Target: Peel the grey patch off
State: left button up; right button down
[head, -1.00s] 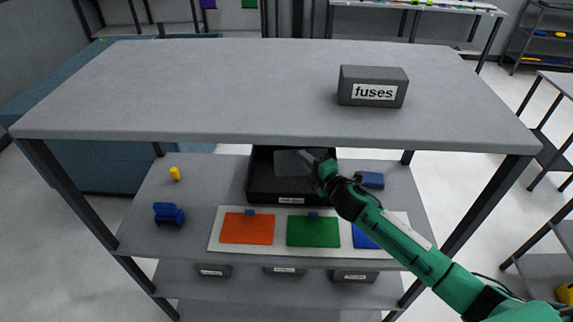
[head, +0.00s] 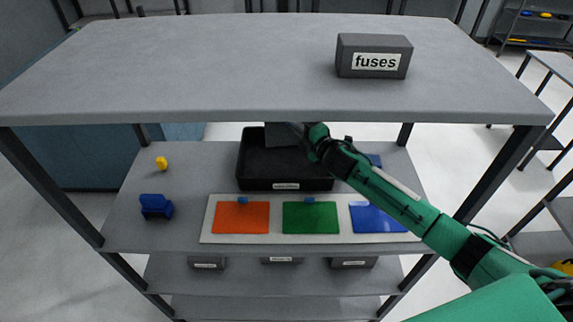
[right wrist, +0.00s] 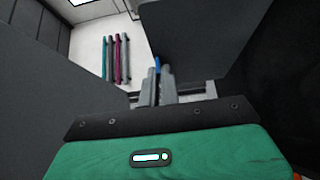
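The grey patch (head: 281,135) is off the white board (head: 207,226) and hangs above the black tray (head: 285,157) on the middle shelf. My right gripper (head: 304,130) is at its right side, just under the front edge of the top shelf. In the right wrist view the fingers (right wrist: 157,88) are close together with a bit of blue tab (right wrist: 157,65) between them. The board holds an orange patch (head: 241,218), a green patch (head: 310,219) and a blue patch (head: 375,219). The top shelf hides part of the grey patch. My left gripper is out of view.
A fuses box (head: 374,56) stands on the top shelf (head: 200,60), which overhangs the tray. A blue clamp-like object (head: 155,206) and a yellow piece (head: 161,163) lie at the left of the middle shelf. Grey bins (head: 351,262) sit below.

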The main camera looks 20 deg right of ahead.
jog(key=shift+f, duration=0.45)
jog(key=c, duration=1.6)
grip_release()
jog(key=shift+o, duration=0.2)
jog(key=b+v, duration=0.4)
jog(key=v, duration=1)
jog(key=shift+b, duration=0.3)
